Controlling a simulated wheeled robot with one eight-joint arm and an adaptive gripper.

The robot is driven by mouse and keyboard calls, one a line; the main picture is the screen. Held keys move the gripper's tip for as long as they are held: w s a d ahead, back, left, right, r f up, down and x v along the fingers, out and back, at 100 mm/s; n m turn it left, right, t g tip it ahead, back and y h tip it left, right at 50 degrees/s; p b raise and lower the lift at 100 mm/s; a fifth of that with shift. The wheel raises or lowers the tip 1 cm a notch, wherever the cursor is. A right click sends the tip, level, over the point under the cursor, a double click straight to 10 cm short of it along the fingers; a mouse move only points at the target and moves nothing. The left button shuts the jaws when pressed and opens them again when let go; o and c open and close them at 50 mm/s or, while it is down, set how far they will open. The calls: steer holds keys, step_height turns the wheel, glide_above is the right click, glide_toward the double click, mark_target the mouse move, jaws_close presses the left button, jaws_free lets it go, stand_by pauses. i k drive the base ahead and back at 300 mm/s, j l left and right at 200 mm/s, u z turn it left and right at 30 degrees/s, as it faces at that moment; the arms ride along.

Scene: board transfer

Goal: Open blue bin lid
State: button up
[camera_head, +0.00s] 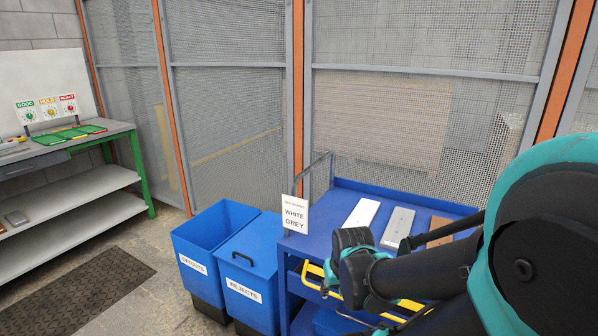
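Two blue bins stand side by side on the floor. The right bin, labelled REJECTS (246,291), has its blue lid (262,247) down. A black handle (243,258) sits near the lid's front edge. The left bin (196,268) has an open top, and its label is too blurred to read surely. My gripper (345,262) is at the end of my dark arm, to the right of the lidded bin and in front of the blue cart. It appears apart from the lid and handle. Its fingers are dark and overlap in this view, so their opening is unclear.
The blue cart (344,187) stands right of the bins, carrying white, grey and brown boards and a WHITE GREY sign (295,214). A mesh fence is behind. A workbench (60,150) and dark mat (80,291) are left.

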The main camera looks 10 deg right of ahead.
mark_target(253, 249)
steer(key=i+j+z, duration=0.1)
steer(key=j+z, duration=0.9)
steer(key=i+j, duration=0.05)
